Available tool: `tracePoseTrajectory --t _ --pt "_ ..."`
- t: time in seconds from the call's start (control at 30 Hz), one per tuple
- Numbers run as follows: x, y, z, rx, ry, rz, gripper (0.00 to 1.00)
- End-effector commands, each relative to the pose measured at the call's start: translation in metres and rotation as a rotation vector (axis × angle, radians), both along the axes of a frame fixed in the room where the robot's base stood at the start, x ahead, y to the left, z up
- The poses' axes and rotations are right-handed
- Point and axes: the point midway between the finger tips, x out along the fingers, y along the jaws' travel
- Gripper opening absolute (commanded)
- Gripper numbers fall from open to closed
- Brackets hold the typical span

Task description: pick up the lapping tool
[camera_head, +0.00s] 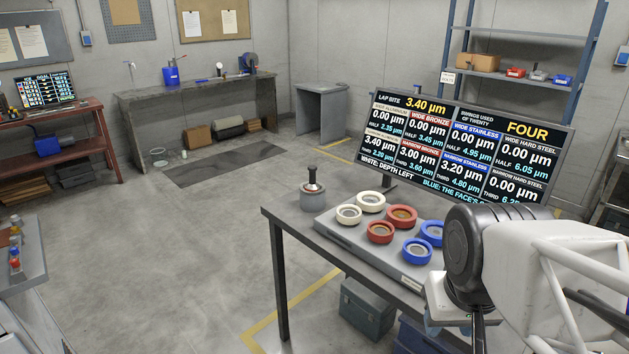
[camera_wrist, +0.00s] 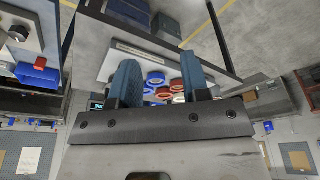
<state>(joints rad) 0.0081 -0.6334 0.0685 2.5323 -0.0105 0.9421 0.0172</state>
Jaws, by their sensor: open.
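The lapping tool (camera_head: 313,192) appears to be the grey, round-based piece with an upright black handle. It stands upright on the far left part of the dark table (camera_head: 290,228) in the head view, left of the plate of rings. I cannot make it out in the wrist view. My gripper (camera_wrist: 160,77) shows two blue fingers spread apart in the wrist view, with nothing between them that it holds. In the head view my arm is at the right, and the gripper is mostly cut off or hidden there, well apart from the tool.
A grey plate (camera_head: 347,240) bears several cream, red and blue rings, close right of the tool. A large display screen (camera_head: 470,150) stands behind them. A toolbox (camera_head: 367,308) sits beneath the table.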

Motion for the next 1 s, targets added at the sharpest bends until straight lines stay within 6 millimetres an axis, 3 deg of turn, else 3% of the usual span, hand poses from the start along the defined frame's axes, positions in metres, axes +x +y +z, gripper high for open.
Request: tracePoseTrajectory --t 0.47,0.6,1.0 --pt "0.0 0.0 0.0 0.0 0.0 0.0 0.43" --pt "0.0 0.0 0.0 0.0 0.0 0.0 0.58" --pt "0.0051 0.0004 0.0032 0.002 0.002 -0.008 0.58"
